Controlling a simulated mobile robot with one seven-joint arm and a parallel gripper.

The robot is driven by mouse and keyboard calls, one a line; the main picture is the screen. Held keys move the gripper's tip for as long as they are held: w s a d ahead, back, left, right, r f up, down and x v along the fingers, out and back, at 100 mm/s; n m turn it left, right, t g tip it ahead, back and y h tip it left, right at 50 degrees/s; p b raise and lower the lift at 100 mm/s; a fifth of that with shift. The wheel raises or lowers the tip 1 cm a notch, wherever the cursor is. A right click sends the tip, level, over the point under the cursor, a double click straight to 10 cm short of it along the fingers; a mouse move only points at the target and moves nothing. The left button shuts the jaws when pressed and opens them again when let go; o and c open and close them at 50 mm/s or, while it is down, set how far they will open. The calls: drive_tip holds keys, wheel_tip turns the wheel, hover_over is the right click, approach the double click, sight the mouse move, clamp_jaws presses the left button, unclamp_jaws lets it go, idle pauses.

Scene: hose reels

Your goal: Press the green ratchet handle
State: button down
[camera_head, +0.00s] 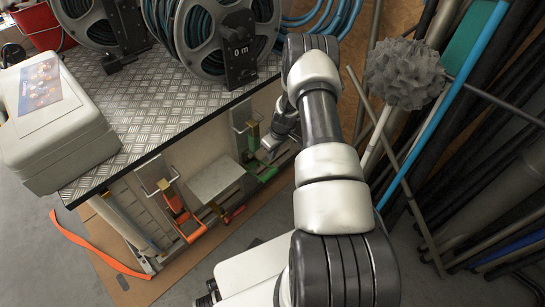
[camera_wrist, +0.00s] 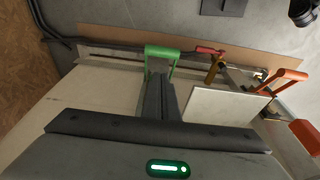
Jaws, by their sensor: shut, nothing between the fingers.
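The green ratchet handle (camera_wrist: 161,51) shows in the wrist view as a U-shaped loop just beyond my fingertips. In the head view, part of the green handle (camera_head: 266,174) shows low under the bench, beside my gripper (camera_head: 268,146). In the wrist view my gripper (camera_wrist: 158,77) is shut and empty, its fingers together and pointing at the handle's open loop. The fingertips overlap the space between the handle's two legs; I cannot tell whether they touch it.
An orange handle (camera_head: 184,219) stands to the left in the head view, with a small red one (camera_wrist: 210,50) between in the wrist view. A pale panel (camera_head: 215,179) sits close by. Hose reels (camera_head: 215,40) and a beige case (camera_head: 55,120) are on the bench. Pipes lean at right.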

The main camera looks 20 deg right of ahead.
drive_tip(key=b, duration=0.3)
approach(269, 173)
drive_tip(key=x, duration=0.5)
drive_tip(key=shift+w, duration=0.4)
drive_tip(key=shift+s+d+f, duration=0.1)
drive_tip(key=shift+f, duration=0.5)
drive_tip(key=shift+s+f, duration=0.1)
drive_tip(key=shift+s, duration=0.05)
